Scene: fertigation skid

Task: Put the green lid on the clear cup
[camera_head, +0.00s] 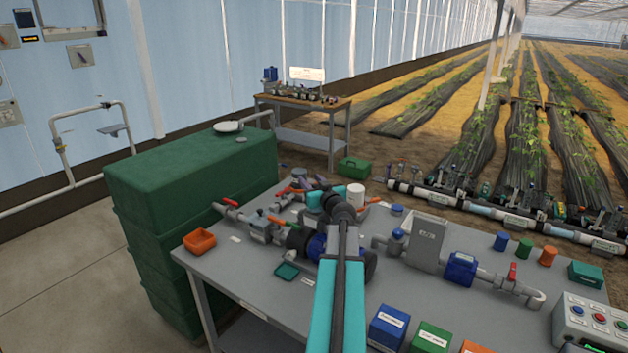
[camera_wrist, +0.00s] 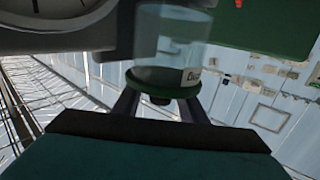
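In the wrist view the clear cup (camera_wrist: 172,50) is see-through, with a partly visible label. The green lid (camera_wrist: 160,86) is a round disc with a small dark knob at the cup's lower end in the picture. It lies across the cup's end, but I cannot tell whether it is seated or slightly apart. My gripper (camera_wrist: 161,99) has one finger at each side of the lid and appears closed on it.
The grey table (camera_head: 232,262) carries pipework, an orange bin (camera_head: 199,242), a small green tray (camera_head: 287,271) and a grey box (camera_head: 427,245). Blue (camera_head: 388,328) and green (camera_head: 431,338) boxes stand in front. A large green container (camera_head: 190,185) borders the left.

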